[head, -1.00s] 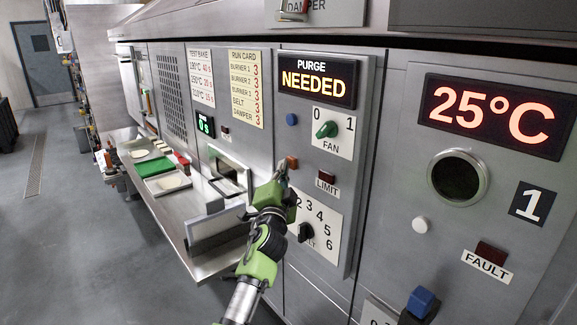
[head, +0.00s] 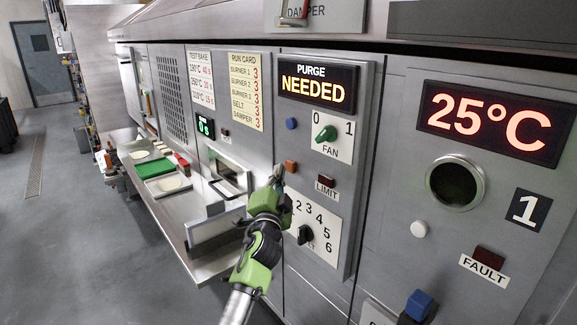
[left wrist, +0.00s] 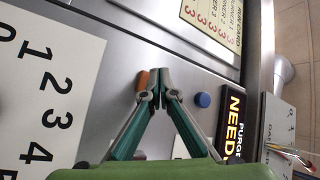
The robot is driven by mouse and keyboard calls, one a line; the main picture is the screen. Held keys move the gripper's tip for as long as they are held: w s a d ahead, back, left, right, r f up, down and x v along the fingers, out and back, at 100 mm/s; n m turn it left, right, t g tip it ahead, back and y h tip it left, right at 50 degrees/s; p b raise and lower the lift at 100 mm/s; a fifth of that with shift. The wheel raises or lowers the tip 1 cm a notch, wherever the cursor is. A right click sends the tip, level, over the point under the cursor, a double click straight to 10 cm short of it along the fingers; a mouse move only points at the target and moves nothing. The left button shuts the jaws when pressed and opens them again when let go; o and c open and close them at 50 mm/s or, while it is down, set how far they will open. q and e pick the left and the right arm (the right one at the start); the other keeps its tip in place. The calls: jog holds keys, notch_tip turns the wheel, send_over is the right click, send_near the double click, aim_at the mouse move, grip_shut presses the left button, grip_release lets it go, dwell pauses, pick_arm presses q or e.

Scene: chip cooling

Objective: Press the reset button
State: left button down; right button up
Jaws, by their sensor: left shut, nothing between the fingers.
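My left gripper (head: 278,170) is shut and empty, its fingertips in front of the control panel under the display reading PURGE NEEDED. An orange button (head: 290,166) is just right of the fingertips in the head view. In the left wrist view the orange button (left wrist: 142,79) is just left of the closed fingertips (left wrist: 155,76), partly hidden by them. I cannot tell whether they touch it. A blue button (head: 291,124) is above it; it also shows in the left wrist view (left wrist: 203,100). No reset label is readable. My right gripper is out of view.
A green FAN knob (head: 326,132), a dark red LIMIT lamp (head: 326,181) and a black numbered dial knob (head: 305,234) are close by. A white button (head: 419,229) and FAULT lamp (head: 489,255) are farther right. A metal shelf (head: 213,262) juts out at left.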

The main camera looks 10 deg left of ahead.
pick_arm(q)
jog(key=s+a+p, duration=0.1)
jog(key=s, duration=0.1)
jog(key=s+a+p, duration=0.2)
jog(key=shift+a, duration=0.1)
dwell(0.4)
jog(key=shift+f, duration=0.2)
dwell(0.3)
